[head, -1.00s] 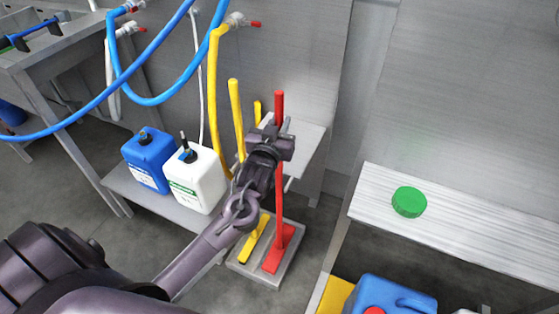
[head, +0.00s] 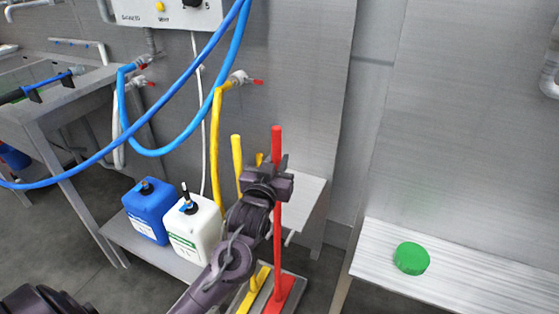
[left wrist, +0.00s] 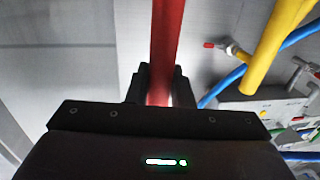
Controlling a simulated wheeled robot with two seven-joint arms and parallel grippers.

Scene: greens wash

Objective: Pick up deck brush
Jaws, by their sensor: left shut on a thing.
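The deck brush (head: 277,235) is red, with a long upright handle and a red foot at the bottom edge of the head view. My left gripper (head: 278,184) is shut on the upper part of this handle. In the left wrist view the red handle (left wrist: 166,45) runs up from between the fingers. The handle's top end stands above the gripper in the head view. The foot is partly cut off, so its exact gap to the grey stand (head: 300,290) cannot be told. My right gripper is not in view.
A yellow-handled tool (head: 237,160) stands close left of the brush. White (head: 193,228) and blue (head: 149,210) jugs sit on a low shelf. Blue (head: 165,152) and yellow (head: 215,140) hoses hang behind. A green round item (head: 411,258) lies on the right bench (head: 470,275).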

